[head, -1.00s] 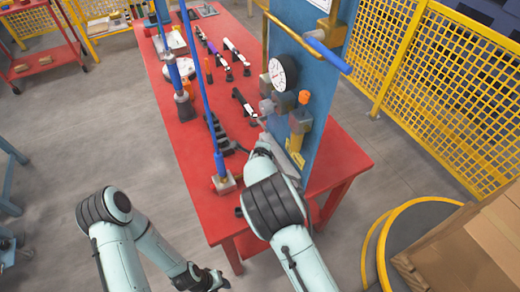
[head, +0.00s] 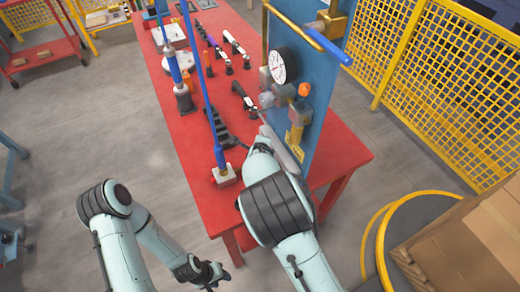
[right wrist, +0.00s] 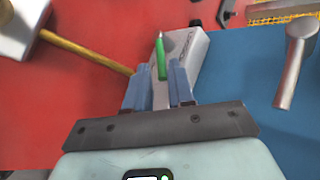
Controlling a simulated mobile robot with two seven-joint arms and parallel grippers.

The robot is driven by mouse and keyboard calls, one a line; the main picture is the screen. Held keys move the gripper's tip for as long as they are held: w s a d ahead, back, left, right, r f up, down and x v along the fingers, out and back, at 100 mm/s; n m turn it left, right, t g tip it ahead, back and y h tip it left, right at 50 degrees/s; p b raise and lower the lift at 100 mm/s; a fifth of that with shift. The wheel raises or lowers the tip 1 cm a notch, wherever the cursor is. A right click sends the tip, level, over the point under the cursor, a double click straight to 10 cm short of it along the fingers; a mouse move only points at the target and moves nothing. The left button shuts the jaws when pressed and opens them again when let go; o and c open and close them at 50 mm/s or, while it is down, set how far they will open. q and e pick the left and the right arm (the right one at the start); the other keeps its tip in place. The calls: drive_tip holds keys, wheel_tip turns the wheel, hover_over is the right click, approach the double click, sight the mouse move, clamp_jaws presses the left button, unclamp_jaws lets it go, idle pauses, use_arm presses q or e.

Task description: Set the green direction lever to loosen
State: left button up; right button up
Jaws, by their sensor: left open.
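The green lever (right wrist: 161,58) shows in the right wrist view, thin and upright in the picture, against a pale grey body (right wrist: 186,55). My right gripper (right wrist: 161,78) has its two blue-grey fingers apart, one on each side of the lever's lower end. A narrow gap shows between them; I cannot tell whether either touches it. In the head view my right arm covers the lever and the right gripper, close to the blue panel (head: 325,110). My left gripper (head: 212,275) is open and empty, low over the floor beside the table.
The red table (head: 185,140) holds a gauge (head: 284,66) on the panel, an orange-topped valve (head: 303,90), a blue upright rod (head: 207,95) and several dark-handled tools. A yellow mesh fence (head: 440,90) stands right, cardboard boxes (head: 475,245) at lower right.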

use_arm(q)
drive_tip(key=shift+w+r+p, duration=0.7)
drive_tip(key=shift+w+r, duration=0.3)
drive_tip(key=shift+w, duration=0.15)
use_arm(e)
drive_tip(key=v, duration=0.8)
drive_tip(key=shift+s+r, duration=0.15)
drive_tip(key=shift+r, duration=0.15)
use_arm(q)
drive_tip(key=shift+s, duration=0.1)
